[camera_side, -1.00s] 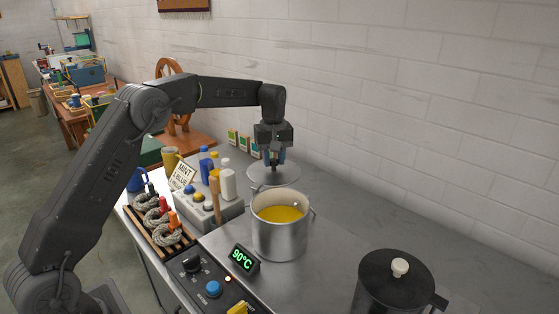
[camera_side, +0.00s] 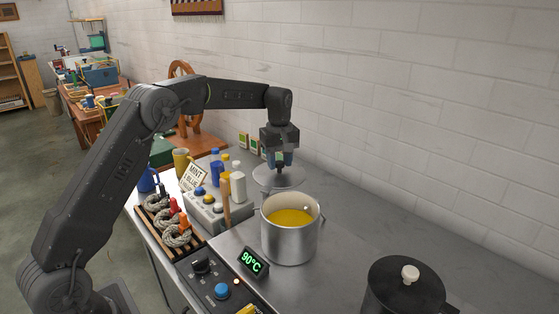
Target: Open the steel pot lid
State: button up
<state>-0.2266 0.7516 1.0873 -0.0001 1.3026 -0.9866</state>
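The steel pot (camera_side: 290,241) stands on the metal counter with its top uncovered, and yellow-orange liquid shows inside. Its round grey lid (camera_side: 290,181) is off the pot, behind its rim in the side view. My gripper (camera_side: 280,162) points down above the lid, with its fingers shut on the lid's dark knob. The lid looks about level. I cannot tell whether it touches the counter or hangs just above it. The near part of the lid overlaps the pot's back edge in the picture.
A black lidded pot (camera_side: 405,292) stands at front right. Dye bottles (camera_side: 238,186), a button box (camera_side: 207,214), a rack of wool skeins (camera_side: 160,225) and a 90°C display (camera_side: 253,262) stand left of the pot.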

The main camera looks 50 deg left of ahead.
aim_at(279, 162)
jog(key=o, duration=0.3)
notch_tip(279, 162, up, 14)
dwell(0.6)
jog(key=shift+f, duration=0.1)
dwell(0.3)
